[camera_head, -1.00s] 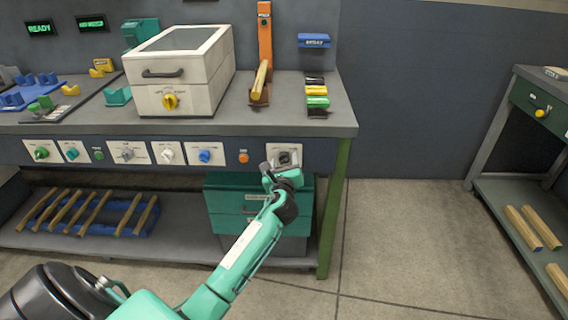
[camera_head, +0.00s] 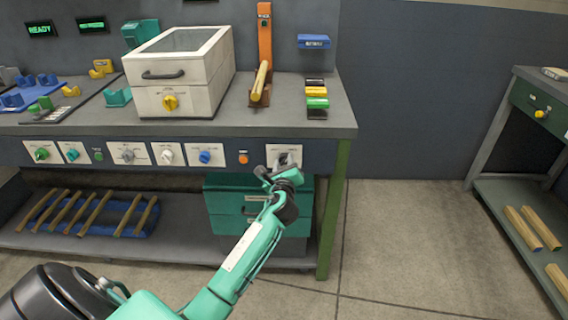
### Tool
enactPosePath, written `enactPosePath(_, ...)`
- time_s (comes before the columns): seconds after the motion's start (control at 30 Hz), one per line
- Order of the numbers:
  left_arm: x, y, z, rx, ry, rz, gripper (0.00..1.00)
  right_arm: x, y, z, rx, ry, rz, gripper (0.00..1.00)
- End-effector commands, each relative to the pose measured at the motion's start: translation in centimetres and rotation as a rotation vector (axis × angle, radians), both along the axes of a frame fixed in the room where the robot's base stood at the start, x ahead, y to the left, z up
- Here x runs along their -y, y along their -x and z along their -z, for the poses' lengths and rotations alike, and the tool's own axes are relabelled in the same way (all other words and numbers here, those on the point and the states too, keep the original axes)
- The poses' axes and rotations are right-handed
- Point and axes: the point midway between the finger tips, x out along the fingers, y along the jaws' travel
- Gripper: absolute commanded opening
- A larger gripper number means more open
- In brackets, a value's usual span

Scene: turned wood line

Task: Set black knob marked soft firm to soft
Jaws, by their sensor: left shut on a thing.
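The black knob sits on the rightmost white plate (camera_head: 283,149) on the front edge of the workbench. My left gripper (camera_head: 280,166) is at that plate and covers most of it, with its jaws shut on the knob. The knob itself is mostly hidden behind the gripper, and its soft and firm marks cannot be read from here. My left arm reaches up to it from the lower left. My right gripper is not in view.
Left along the same front edge are an orange button (camera_head: 243,157), a blue knob (camera_head: 205,156), a white knob (camera_head: 167,155) and others. A teal drawer unit (camera_head: 225,195) stands below. A white box with a yellow knob (camera_head: 170,103) stands on the bench.

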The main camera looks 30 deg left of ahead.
Motion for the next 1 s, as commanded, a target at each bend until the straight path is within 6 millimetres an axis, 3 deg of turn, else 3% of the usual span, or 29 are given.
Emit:
enactPosePath(0.57,0.0,0.0,0.1,0.282,0.461,-0.001,0.09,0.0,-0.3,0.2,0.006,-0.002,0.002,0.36)
enactPosePath(1.0,0.0,0.0,0.2,0.5,0.818,-0.002,0.09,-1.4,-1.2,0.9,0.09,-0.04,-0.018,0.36)
